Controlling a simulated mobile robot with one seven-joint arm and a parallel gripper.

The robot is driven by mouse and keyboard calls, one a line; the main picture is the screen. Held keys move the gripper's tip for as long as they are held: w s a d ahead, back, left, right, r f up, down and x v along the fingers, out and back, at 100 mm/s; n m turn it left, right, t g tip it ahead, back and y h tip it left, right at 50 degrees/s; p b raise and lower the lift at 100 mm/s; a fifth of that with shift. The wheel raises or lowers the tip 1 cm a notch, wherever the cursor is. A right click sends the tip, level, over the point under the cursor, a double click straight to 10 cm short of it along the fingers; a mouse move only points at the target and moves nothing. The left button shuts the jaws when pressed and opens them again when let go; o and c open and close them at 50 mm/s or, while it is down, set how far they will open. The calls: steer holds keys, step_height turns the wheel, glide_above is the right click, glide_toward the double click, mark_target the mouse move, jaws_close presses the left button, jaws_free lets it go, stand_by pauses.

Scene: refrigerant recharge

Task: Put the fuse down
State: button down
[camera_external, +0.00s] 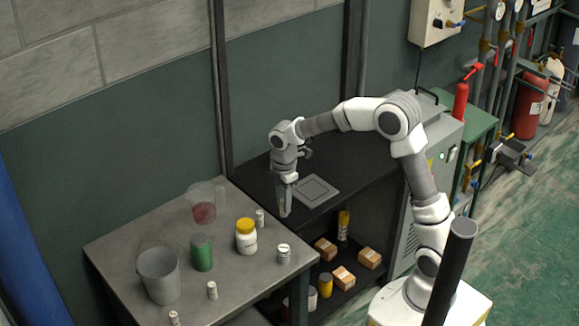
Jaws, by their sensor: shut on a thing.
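My gripper (285,212) points straight down, near the front edge of the black bench (345,160) and the right edge of the grey metal table (235,275). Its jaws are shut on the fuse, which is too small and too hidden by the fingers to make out. A flat grey square plate (316,190) lies on the black bench just right of the gripper. I cannot tell how high the fingertips are above the surfaces.
The grey table holds a clear jug (203,203), a green can (201,252), a yellow-lidded jar (246,237), a grey bucket (159,275) and several small pale cylinders, one (284,253) near the right edge. Boxes (343,277) sit on the shelf below. The black bench is mostly clear.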

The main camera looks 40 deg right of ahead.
steer(key=w+d+m, duration=0.2)
steer(key=w+d, duration=0.1)
steer(key=d, duration=0.6)
steer(key=w+d+m, duration=0.2)
steer(key=w+d, duration=0.1)
steer(key=d, duration=0.7)
steer(key=s+d+f+m+p, duration=0.1)
steer(key=d+m, duration=0.1)
steer(key=d, duration=0.9)
steer(key=s+d+f+m+p, duration=0.1)
steer(key=s+d+m, duration=0.1)
steer(key=d, duration=1)
steer(key=w+a+f, duration=0.2)
steer(key=w, duration=0.1)
steer(key=w+a+f, duration=0.2)
steer(key=w, duration=0.1)
steer(key=w+a+f, duration=0.2)
steer(key=w, duration=0.1)
steer(key=shift+a+f, duration=0.3)
steer(key=shift+f, duration=2.1)
steer(key=shift+f, duration=0.1)
steer(key=shift+f+b, duration=0.15)
steer(key=shift+b, duration=0.2)
steer(key=c, duration=0.7)
jaws_free()
